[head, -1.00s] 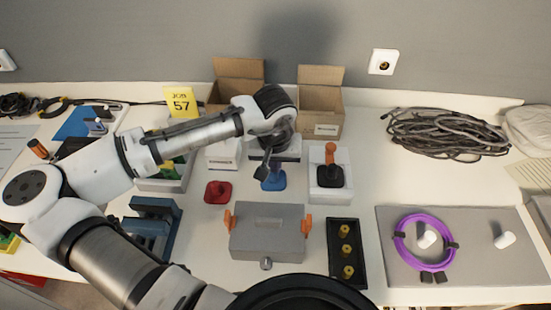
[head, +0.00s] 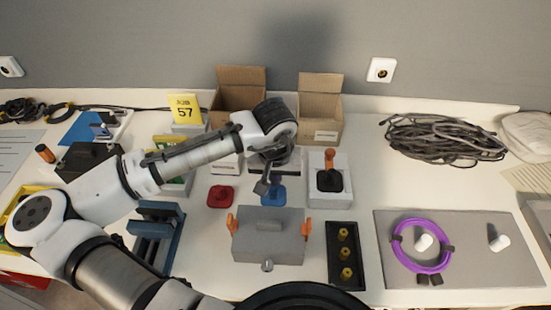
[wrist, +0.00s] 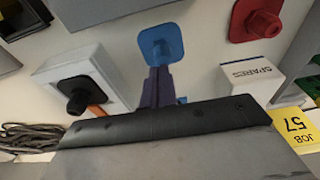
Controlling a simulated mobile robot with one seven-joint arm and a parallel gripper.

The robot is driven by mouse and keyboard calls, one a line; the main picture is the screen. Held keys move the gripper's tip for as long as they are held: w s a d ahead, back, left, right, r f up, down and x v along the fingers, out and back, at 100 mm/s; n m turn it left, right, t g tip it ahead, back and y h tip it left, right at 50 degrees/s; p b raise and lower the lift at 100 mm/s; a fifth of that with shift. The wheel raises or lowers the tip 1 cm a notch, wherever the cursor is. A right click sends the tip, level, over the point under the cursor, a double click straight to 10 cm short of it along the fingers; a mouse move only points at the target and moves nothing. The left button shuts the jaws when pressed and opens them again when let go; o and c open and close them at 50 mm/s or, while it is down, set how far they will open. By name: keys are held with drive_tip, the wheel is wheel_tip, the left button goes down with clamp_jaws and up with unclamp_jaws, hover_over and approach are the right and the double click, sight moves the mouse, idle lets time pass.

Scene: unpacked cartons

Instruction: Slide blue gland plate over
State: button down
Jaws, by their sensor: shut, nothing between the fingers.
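The blue gland plate (head: 273,194) lies flat on the white table, behind the grey lidded box and right of the red gland plate (head: 221,197). In the wrist view the blue plate (wrist: 160,42) shows its round gland fitting. My gripper (head: 262,189) is low at the blue plate's back left in the head view, its fingers shut and empty. In the wrist view my dark fingertips (wrist: 157,72) meet the plate's near edge. They appear to touch it, but the exact contact is hard to tell.
The grey box (head: 268,245) with orange latches stands close in front of the blue plate. A white block with a black gland (head: 329,180) is to the right. A black tray (head: 346,281) holds brass fittings. Open cartons (head: 320,108) stand behind. Table between the plates is clear.

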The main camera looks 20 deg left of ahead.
wheel_tip(320, 180, up, 12)
drive_tip(key=s, duration=0.2)
drive_tip(key=shift+d+r, duration=0.25)
drive_tip(key=shift+s, duration=0.1)
